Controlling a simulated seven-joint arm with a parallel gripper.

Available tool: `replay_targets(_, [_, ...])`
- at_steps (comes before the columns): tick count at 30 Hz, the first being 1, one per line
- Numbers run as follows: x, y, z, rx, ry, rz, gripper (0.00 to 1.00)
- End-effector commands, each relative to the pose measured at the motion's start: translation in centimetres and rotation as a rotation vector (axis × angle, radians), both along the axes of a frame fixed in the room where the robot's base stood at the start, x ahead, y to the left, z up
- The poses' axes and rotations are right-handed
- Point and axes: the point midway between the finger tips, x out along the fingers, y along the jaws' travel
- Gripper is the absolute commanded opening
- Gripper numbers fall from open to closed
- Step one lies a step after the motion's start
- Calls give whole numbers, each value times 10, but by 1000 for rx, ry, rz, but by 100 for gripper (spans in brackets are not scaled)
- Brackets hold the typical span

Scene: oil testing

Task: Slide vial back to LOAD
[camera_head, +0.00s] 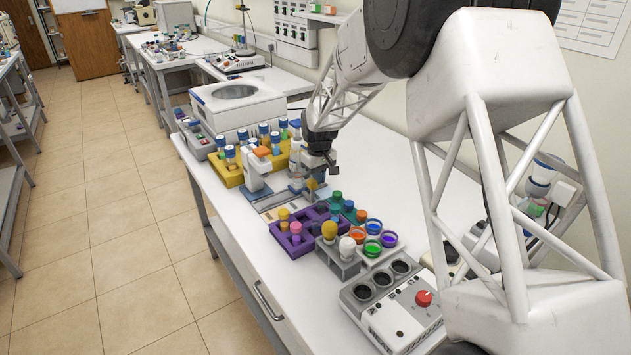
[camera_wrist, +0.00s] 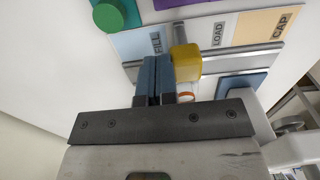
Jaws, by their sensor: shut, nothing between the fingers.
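My gripper (camera_wrist: 155,62) is shut with its two blue fingers together and nothing between them. A vial with a yellow cap (camera_wrist: 187,62) stands just to the right of the fingers in the wrist view, very close to or touching them. It sits at the metal rail (camera_wrist: 243,60), around the border between the FILL panel (camera_wrist: 135,43) and the LOAD panel (camera_wrist: 208,27). The CAP panel (camera_wrist: 262,24) lies farther right. In the head view my gripper (camera_head: 330,168) is low over the slide station (camera_head: 272,200); the vial (camera_head: 312,185) is partly hidden there.
A purple rack (camera_head: 285,240) with capped vials stands in front of the station. A yellow rack (camera_head: 228,174) and white dispensers (camera_head: 255,168) stand behind it. A white device with a red knob (camera_head: 424,298) is nearer. The bench's left front strip (camera_head: 222,215) is clear.

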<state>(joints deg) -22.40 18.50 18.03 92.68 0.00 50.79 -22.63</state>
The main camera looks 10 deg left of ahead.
Motion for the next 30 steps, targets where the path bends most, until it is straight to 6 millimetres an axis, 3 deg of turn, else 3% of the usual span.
replay_targets(30, [-20,21,0,1,-1,1,0])
